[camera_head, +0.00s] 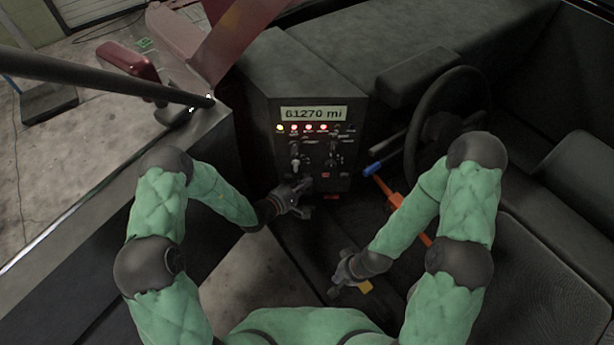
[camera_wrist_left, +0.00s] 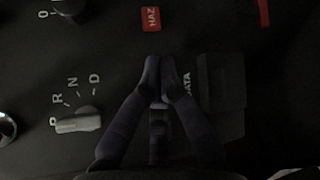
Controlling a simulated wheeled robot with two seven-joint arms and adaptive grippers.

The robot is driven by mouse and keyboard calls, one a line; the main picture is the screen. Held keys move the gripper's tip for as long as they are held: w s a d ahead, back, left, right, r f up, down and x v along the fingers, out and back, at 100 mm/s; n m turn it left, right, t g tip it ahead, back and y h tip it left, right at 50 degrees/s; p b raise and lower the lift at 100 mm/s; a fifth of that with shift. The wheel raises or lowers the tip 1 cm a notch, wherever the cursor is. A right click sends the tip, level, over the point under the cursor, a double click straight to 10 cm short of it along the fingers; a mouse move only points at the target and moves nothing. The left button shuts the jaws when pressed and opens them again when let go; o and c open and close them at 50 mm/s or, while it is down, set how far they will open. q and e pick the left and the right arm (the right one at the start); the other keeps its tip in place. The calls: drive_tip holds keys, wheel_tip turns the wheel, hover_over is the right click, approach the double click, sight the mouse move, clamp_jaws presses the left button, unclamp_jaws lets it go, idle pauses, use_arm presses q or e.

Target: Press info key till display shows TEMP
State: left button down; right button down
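The display (camera_head: 313,114) on the dark console reads "61270 mi". In the left wrist view a dark raised key (camera_wrist_left: 222,85) has the label "DATA" beside it, partly covered by a finger. No key marked "info" can be read. My left gripper (camera_head: 303,188) is at the lower front of the console. In the left wrist view its fingertips (camera_wrist_left: 161,68) are together with nothing between them, just beside the "DATA" label; whether they touch the panel I cannot tell. My right gripper (camera_head: 338,287) is low, away from the console, and its fingers are too small to judge.
A red HAZ button (camera_wrist_left: 151,18) and a P-R-N-D selector knob (camera_wrist_left: 78,121) are close to the left fingertips. Lit lamps (camera_head: 308,128) sit under the display. An orange lever (camera_head: 388,190) and a steering wheel (camera_head: 447,105) stand right of the console.

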use_arm(q)
drive_tip(key=shift+w, duration=0.35)
idle(0.7)
drive_tip(key=shift+s, duration=0.15)
idle(0.3)
drive_tip(key=shift+s, duration=0.65)
drive_tip(key=shift+s+p, duration=0.95)
drive_tip(key=shift+s, duration=1.55)
drive_tip(key=shift+d, duration=0.1)
